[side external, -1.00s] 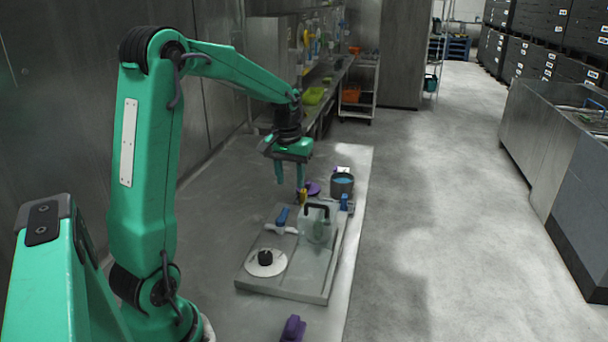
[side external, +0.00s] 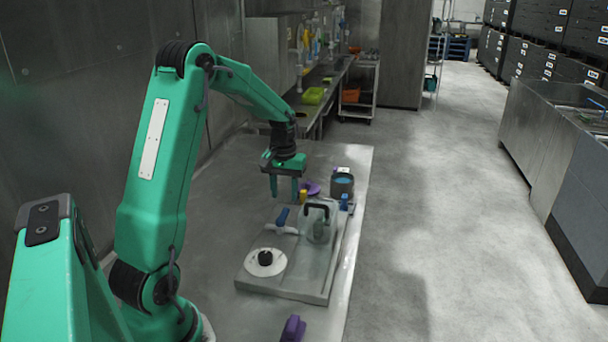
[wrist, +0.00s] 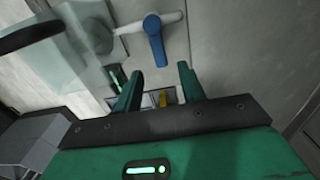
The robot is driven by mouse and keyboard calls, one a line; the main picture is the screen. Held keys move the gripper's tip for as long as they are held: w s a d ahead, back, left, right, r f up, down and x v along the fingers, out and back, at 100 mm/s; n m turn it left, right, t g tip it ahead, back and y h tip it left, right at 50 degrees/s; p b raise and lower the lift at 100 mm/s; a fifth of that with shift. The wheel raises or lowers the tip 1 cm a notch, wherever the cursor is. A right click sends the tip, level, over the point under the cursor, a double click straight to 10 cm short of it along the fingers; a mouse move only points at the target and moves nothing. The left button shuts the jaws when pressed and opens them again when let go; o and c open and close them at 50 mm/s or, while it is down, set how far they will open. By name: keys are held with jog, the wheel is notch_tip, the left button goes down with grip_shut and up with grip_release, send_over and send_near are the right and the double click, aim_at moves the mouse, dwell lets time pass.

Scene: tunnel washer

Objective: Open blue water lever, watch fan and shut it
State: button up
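The blue water lever (side external: 282,216) sits on a white pipe at the far left of the grey panel (side external: 285,288). In the wrist view the blue lever (wrist: 154,40) stands crosswise to its white pipe, just beyond my fingertips. My gripper (side external: 284,199) is above the panel's far left side, fingers down, apart and empty. It also shows open in the wrist view (wrist: 160,72). A clear housing (side external: 322,235) with a black handle stands right of the lever; something greenish is inside it, but I cannot make out the fan.
A white disc (side external: 265,263) with a black knob is at the panel's near left. A grey pot (side external: 342,185), a purple item (side external: 311,188) and a yellow item (side external: 303,196) stand behind the panel. A purple block (side external: 293,328) lies in front. The table's left side is clear.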

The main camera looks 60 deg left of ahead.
aim_at(285, 211)
jog(key=shift+f, duration=2.5)
grip_shut()
